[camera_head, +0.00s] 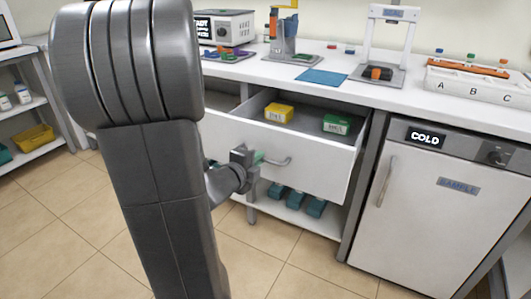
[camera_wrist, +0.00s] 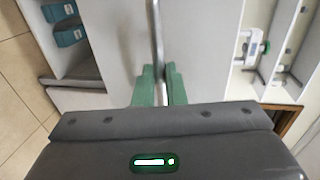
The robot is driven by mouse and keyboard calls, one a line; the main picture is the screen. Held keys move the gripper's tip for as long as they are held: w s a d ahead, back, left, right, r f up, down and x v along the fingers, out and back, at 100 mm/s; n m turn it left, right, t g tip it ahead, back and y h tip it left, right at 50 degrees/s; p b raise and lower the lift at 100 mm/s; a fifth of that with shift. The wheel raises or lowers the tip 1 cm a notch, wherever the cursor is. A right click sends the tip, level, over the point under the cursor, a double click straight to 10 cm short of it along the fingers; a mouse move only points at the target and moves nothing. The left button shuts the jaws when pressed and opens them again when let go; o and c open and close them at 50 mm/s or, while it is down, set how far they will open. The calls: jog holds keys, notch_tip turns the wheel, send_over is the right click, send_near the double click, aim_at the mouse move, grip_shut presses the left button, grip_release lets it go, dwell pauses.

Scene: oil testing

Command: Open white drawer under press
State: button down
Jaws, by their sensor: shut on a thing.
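The white drawer (camera_head: 318,172) under the bench top is pulled out, and its inside shows from above. A yellow box (camera_head: 279,113) and a green box (camera_head: 337,125) lie in it. My gripper (camera_head: 260,158) is at the metal bar handle (camera_head: 280,162) on the drawer front. In the wrist view, the green fingers of my gripper (camera_wrist: 158,86) are shut on the handle (camera_wrist: 155,35), one on each side. A white-framed stand (camera_head: 391,45) and a blue and orange device (camera_head: 283,38) stand on the bench above; I cannot tell which is the press.
A white cabinet marked COLD (camera_head: 420,210) stands right of the drawer. Several teal boxes (camera_head: 295,200) sit on the shelf below it. A blue mat (camera_head: 323,77) and a white A-B-C rack (camera_head: 475,84) lie on the bench. The tiled floor in front is clear.

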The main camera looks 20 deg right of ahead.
jog(key=shift+v, duration=0.9)
jog(key=shift+f, duration=0.2)
jog(key=c, duration=1.5)
grip_release()
jog(key=p+v, duration=0.2)
jog(key=v, duration=1.2)
jog(key=shift+p, duration=0.35)
jog(key=shift+w, duration=0.1)
jog(key=shift+d+f, duration=0.1)
